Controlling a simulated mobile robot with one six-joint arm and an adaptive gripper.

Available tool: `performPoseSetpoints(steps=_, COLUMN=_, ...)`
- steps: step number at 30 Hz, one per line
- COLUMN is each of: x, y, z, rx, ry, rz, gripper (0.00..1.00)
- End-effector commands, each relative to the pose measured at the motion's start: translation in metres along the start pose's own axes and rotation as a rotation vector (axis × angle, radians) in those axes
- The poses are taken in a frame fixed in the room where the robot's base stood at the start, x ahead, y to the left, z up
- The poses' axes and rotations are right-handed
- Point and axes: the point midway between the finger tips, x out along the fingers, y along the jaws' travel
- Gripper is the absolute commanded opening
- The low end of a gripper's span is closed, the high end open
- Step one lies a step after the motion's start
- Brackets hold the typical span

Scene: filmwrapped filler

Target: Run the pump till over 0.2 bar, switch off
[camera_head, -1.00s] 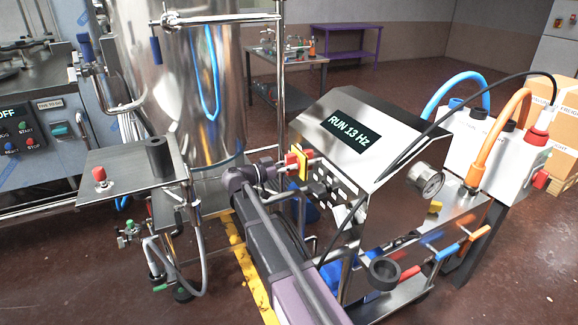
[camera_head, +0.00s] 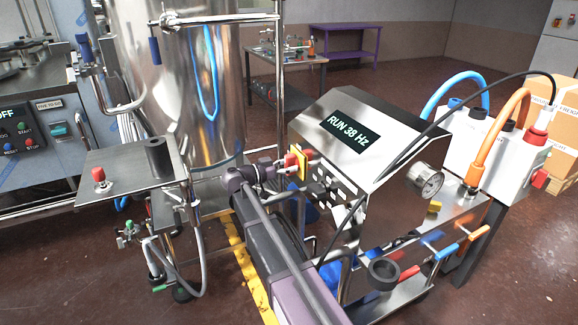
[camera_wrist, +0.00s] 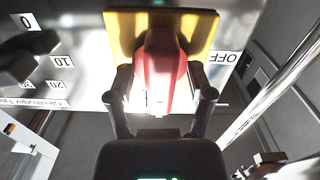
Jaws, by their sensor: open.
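The pump's control box (camera_head: 338,113) has a sloped top with a display (camera_head: 344,132) that reads "RUN 38 Hz". A red rotary switch on a yellow plate (camera_head: 302,163) sits on its left face. In the wrist view the red switch handle (camera_wrist: 161,75) stands between the two fingers of my gripper (camera_wrist: 160,95), in front of the yellow plate (camera_wrist: 204,25). The fingers are open, one on each side of the handle. An "OFF" label (camera_wrist: 225,57) is beside the plate. A round gauge (camera_head: 425,181) is on the right; its needle is too small to read.
A dark knob (camera_wrist: 28,58) with a scale of 0, 10 and 20 is near my gripper in the wrist view. A steel tank (camera_head: 185,80) stands behind. A small stand with a red button (camera_head: 99,175) is at left. Blue and orange hoses (camera_head: 497,125) are at right.

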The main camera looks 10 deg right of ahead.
Motion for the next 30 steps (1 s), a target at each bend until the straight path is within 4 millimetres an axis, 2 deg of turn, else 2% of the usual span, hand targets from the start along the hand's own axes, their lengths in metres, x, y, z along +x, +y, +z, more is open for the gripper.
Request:
performPoseSetpoints(steps=8, x=-0.021, y=-0.001, z=0.000, rx=0.000, ry=0.000, rz=-0.003, gripper=0.69)
performPoseSetpoints(steps=21, x=-0.087, y=-0.001, z=0.000, rx=0.000, ry=0.000, rz=-0.003, gripper=0.69)
performPoseSetpoints(steps=30, x=-0.116, y=-0.001, z=0.000, rx=0.000, ry=0.000, rz=-0.001, gripper=0.69)
